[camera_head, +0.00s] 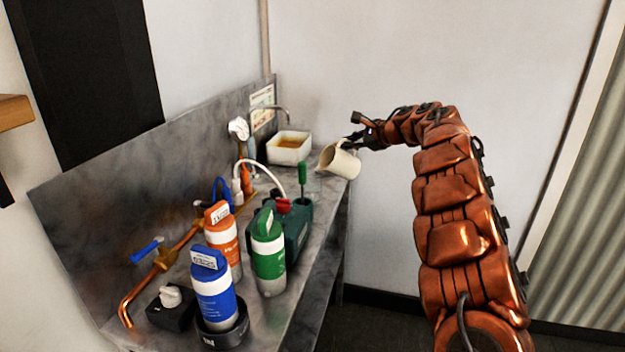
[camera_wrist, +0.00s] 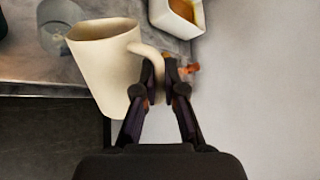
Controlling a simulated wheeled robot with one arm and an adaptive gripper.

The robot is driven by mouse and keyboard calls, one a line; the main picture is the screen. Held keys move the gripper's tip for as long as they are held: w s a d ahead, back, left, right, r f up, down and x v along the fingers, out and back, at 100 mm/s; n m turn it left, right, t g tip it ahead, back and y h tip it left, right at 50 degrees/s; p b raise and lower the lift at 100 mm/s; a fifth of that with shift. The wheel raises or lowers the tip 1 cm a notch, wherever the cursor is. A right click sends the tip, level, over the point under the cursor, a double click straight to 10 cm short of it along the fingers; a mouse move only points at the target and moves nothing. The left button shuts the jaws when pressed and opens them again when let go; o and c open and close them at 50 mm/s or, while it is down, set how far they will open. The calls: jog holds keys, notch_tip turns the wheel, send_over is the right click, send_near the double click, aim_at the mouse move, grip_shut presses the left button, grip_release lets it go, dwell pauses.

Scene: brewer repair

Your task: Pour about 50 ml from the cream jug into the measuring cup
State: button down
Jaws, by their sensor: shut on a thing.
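The cream jug (camera_head: 341,162) is in my gripper, at the right edge of the counter. In the head view it leans to the left, with its mouth toward the counter. In the wrist view the jug (camera_wrist: 105,65) hangs to the left of my fingers, and its contents cannot be seen. My gripper (camera_wrist: 167,78) is shut on the jug's handle; it also shows in the head view (camera_head: 362,142). A clear, greyish round vessel (camera_wrist: 60,28), which looks like the measuring cup, stands on the counter beyond the jug's spout. Its fill level is not readable.
A white square basin (camera_head: 289,147) with amber liquid stands at the back of the counter. Blue, orange and green bottles (camera_head: 268,262), a green machine (camera_head: 298,222) and copper pipework (camera_head: 166,262) crowd the counter's front. Open floor lies right of the counter.

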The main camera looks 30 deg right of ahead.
aim_at(355, 151)
jog(key=shift+w+a+r+n+h, duration=0.1)
jog(key=shift+a+r+n+h, duration=0.5)
jog(key=shift+a+r, duration=0.25)
dwell(2.6)
jog(key=shift+d+f+m+y, duration=0.4)
jog(key=shift+d+f, duration=0.05)
jog(key=shift+f, duration=0.2)
jog(key=shift+d+f+m+y, duration=0.4)
jog(key=shift+f, duration=0.2)
jog(key=shift+d+f+y+b, duration=0.2)
jog(key=shift+f+y+b, duration=0.1)
jog(key=shift+b, duration=0.2)
jog(key=shift+r+m, duration=0.1)
jog(key=shift+m, duration=0.2)
jog(key=shift+t, duration=0.3)
jog(key=shift+d+f+m+y+b, duration=0.5)
jog(key=shift+d+f+b, duration=0.2)
jog(key=shift+f, duration=0.25)
jog(key=shift+s, duration=0.2)
